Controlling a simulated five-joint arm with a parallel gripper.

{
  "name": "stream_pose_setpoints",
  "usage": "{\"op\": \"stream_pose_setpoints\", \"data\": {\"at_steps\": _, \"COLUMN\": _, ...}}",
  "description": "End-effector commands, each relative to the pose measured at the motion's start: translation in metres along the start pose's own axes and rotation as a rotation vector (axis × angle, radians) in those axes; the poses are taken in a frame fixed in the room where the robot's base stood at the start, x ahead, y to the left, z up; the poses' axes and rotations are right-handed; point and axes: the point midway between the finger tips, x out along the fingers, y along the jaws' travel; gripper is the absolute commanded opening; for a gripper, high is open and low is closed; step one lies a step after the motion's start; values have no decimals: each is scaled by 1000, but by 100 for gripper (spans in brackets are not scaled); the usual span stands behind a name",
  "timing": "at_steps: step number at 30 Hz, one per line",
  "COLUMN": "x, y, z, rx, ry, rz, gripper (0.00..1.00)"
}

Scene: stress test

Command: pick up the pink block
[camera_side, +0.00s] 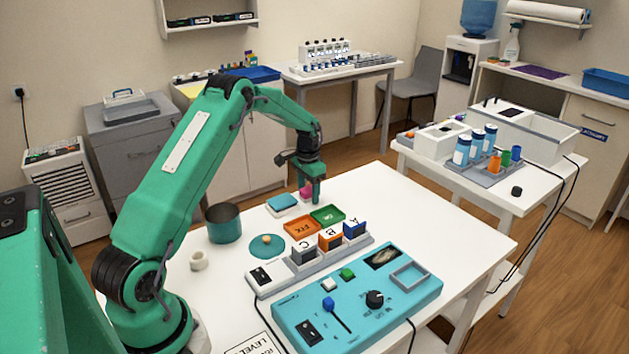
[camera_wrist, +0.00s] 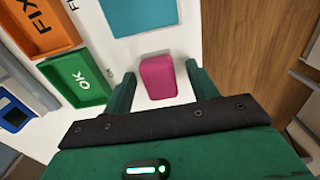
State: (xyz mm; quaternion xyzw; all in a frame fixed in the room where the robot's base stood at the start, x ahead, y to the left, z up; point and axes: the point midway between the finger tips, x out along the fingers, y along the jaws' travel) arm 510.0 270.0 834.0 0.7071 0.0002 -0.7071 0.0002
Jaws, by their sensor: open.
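The pink block (camera_wrist: 158,76) lies on the white table in the wrist view, between the two green fingers of my gripper (camera_wrist: 163,88). A gap shows on each side of it, wider on the right. In the side view the pink block (camera_side: 306,191) is partly hidden behind my gripper (camera_side: 314,194), which points down over the table's far part. My gripper is open. I cannot tell whether its fingertips reach the table.
A teal pad (camera_side: 282,202) lies close beside the block. The green OK tray (camera_side: 327,216) and orange FIX tray (camera_side: 302,228) are nearby. A teal cup (camera_side: 224,224), lettered blocks and a teal control panel (camera_side: 358,299) stand nearer. The table's edge is near the block.

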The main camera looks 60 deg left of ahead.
Motion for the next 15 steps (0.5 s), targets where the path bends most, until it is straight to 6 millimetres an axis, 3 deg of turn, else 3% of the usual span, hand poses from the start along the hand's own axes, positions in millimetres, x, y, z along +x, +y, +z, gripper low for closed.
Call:
{"op": "stream_pose_setpoints", "data": {"at_steps": 4, "x": 0, "y": 0, "z": 0, "rx": 0, "ry": 0, "rz": 0, "gripper": 56}}
{"op": "stream_pose_setpoints", "data": {"at_steps": 11, "x": 0, "y": 0, "z": 0, "rx": 0, "ry": 0, "rz": 0, "gripper": 11}}
{"op": "stream_pose_setpoints", "data": {"at_steps": 15, "x": 0, "y": 0, "z": 0, "rx": 0, "ry": 0, "rz": 0, "gripper": 10}}
